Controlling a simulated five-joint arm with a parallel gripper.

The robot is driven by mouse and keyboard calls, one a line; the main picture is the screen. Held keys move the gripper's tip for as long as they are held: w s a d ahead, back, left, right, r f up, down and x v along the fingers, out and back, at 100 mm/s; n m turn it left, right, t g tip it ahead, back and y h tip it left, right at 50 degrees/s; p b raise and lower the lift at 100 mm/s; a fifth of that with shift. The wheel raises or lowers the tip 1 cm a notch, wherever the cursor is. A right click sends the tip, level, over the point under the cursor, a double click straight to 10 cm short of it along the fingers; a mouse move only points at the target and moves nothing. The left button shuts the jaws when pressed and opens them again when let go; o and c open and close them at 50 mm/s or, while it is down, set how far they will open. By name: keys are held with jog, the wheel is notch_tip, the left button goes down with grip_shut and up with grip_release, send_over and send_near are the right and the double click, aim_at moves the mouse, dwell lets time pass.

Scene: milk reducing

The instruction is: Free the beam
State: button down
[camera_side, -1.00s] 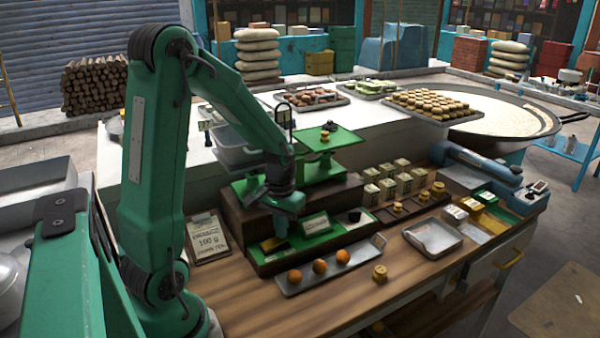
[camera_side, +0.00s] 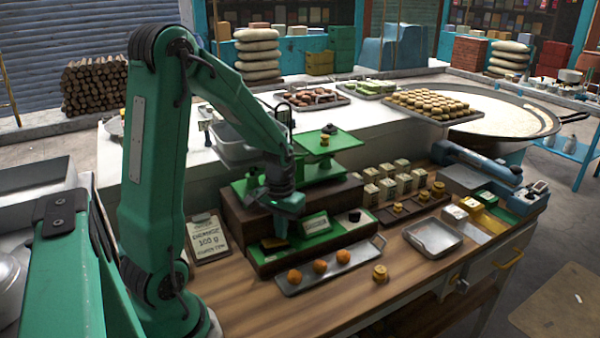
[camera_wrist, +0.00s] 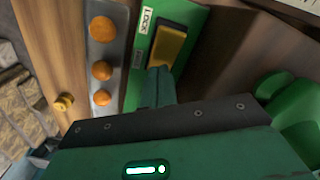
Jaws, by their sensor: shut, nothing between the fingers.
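A green balance scale stands on a dark wooden base (camera_side: 240,222), with a green pan (camera_side: 330,139) raised at the back; its beam is largely hidden behind my arm. On the green front panel (camera_side: 345,236) is a yellow lock piece (camera_side: 272,242). In the wrist view this yellow lock piece (camera_wrist: 170,46) sits in a dark slot beside a label reading LOCK (camera_wrist: 148,21). My gripper (camera_side: 281,230) is shut and empty, pointing down over the panel. In the wrist view its fingertips (camera_wrist: 160,73) are at the near end of the yellow piece; I cannot tell whether they touch it.
A metal tray with orange balls (camera_side: 320,266) lies in front of the panel, and a brass weight (camera_side: 380,272) stands to its right. Several small boxes (camera_side: 388,187) stand right of the scale. An empty metal tray (camera_side: 433,237) is farther right.

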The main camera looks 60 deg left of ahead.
aim_at(283, 241)
notch_tip(283, 241, up, 6)
jog(key=shift+r, duration=0.2)
dwell(0.8)
jog(key=s+d+r+m+t, duration=0.2)
jog(key=s+d+r+m, duration=0.1)
jog(key=d+r, duration=0.2)
jog(key=s+d+r+m+t, duration=0.3)
jog(key=d+r, duration=0.3)
jog(key=d, duration=0.3)
jog(key=shift+s+d+t, duration=0.2)
jog(key=shift+s+t, duration=0.1)
jog(key=shift+s, duration=0.35)
